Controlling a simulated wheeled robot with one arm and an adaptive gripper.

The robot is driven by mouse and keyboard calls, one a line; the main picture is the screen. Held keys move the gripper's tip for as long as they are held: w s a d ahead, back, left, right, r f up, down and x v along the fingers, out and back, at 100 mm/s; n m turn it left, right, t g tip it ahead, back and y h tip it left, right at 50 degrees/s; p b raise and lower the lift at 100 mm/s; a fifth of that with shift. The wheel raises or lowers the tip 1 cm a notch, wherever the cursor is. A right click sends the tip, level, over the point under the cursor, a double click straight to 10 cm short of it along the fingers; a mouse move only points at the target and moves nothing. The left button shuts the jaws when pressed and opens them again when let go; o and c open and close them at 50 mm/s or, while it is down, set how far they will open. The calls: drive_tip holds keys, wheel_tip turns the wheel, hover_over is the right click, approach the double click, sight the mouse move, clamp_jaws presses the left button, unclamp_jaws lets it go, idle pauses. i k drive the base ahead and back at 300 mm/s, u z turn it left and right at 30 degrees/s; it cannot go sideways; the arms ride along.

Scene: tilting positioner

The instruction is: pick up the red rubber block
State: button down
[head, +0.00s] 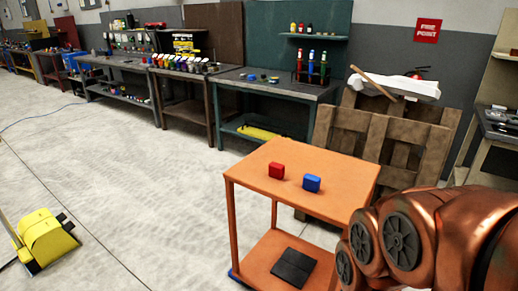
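My copper-coloured arm shows at the lower right of the head view, in front of the cart's right corner. My gripper is not in the picture, so whether it is open or shut is hidden.
Wooden pallets (385,145) lean close behind the cart. A green workbench (275,95) stands further back. A yellow machine (45,238) is on the floor at left. The floor between is clear.

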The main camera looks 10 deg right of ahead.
sight(276, 171)
drive_tip(key=u, duration=0.5)
drive_tip(key=i, duration=0.7)
drive_tip(key=u, duration=1.55)
